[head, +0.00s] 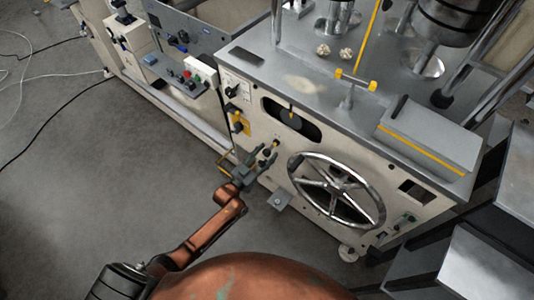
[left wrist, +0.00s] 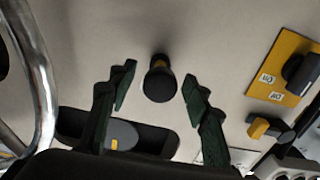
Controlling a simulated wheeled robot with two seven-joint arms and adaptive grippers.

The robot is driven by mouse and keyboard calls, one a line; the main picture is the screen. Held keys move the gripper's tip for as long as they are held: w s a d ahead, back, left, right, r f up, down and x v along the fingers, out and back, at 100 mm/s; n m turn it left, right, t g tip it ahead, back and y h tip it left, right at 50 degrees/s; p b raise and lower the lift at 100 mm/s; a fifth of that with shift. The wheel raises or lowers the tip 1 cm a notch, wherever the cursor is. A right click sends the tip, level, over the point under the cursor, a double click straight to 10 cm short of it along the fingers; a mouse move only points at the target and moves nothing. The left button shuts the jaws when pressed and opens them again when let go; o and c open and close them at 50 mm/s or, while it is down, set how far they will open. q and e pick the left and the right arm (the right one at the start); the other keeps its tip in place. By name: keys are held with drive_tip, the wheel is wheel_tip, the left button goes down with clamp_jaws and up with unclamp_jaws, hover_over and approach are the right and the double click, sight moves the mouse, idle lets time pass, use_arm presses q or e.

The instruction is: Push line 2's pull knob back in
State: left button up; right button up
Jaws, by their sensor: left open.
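A black round pull knob (left wrist: 160,82) with a yellowish collar stands out from the pale machine panel in the left wrist view. It also shows small in the head view (head: 275,145), just beyond my fingers. My left gripper (left wrist: 158,73) is open, with one dark green finger on each side of the knob and gaps between. In the head view the left gripper (head: 264,156) reaches up to the machine's front. Whether this knob belongs to line 2 cannot be read. My right gripper is not in view.
A large chrome handwheel (head: 337,190) is close to the right of the left gripper. A yellow plate with a black rotary switch (left wrist: 298,76) and a small yellow-black lever (left wrist: 268,128) are nearby. Open grey floor (head: 110,160) lies to the left.

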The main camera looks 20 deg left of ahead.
use_arm(q)
clamp_jaws()
idle(0.6)
